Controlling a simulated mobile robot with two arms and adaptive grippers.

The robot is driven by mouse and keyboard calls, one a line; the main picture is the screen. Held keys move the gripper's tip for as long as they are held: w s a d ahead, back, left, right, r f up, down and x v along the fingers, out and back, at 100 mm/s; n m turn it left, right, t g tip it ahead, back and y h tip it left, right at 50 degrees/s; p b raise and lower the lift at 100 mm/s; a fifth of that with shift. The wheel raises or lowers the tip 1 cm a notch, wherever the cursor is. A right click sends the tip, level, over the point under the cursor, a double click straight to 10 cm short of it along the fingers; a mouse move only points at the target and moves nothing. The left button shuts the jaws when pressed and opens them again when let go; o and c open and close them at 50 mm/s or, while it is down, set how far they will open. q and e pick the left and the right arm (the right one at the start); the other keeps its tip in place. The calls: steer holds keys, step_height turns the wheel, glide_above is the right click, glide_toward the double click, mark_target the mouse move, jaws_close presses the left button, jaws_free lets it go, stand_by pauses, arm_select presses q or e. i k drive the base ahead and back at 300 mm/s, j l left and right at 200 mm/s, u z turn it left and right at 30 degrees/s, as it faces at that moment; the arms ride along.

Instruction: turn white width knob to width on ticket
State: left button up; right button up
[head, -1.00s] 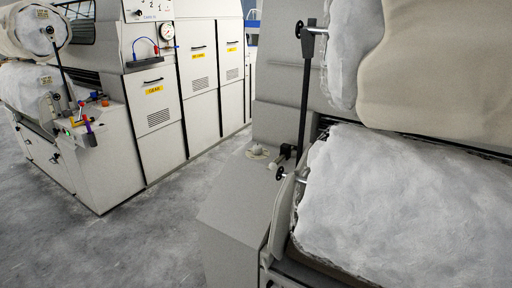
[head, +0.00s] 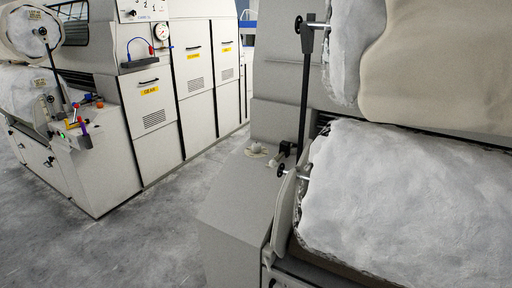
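A small whitish knob-like part (head: 257,150) sits on top of the grey end housing of the near machine, right of centre. I cannot tell whether it is the width knob, and no scale or setting on it is readable. No ticket with a readable width shows. Small tags on the rolls of the far machine, such as the upper tag (head: 42,32), are too small to read. Neither of my grippers is in view.
The near machine (head: 235,205) with white fibre rolls (head: 405,200) fills the right side. The far machine (head: 110,165) has a gauge (head: 161,31), yellow labels and coloured items on its ledge. Grey floor (head: 160,235) between them is clear.

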mark_target(256, 147)
steer(key=i+j, duration=1.15)
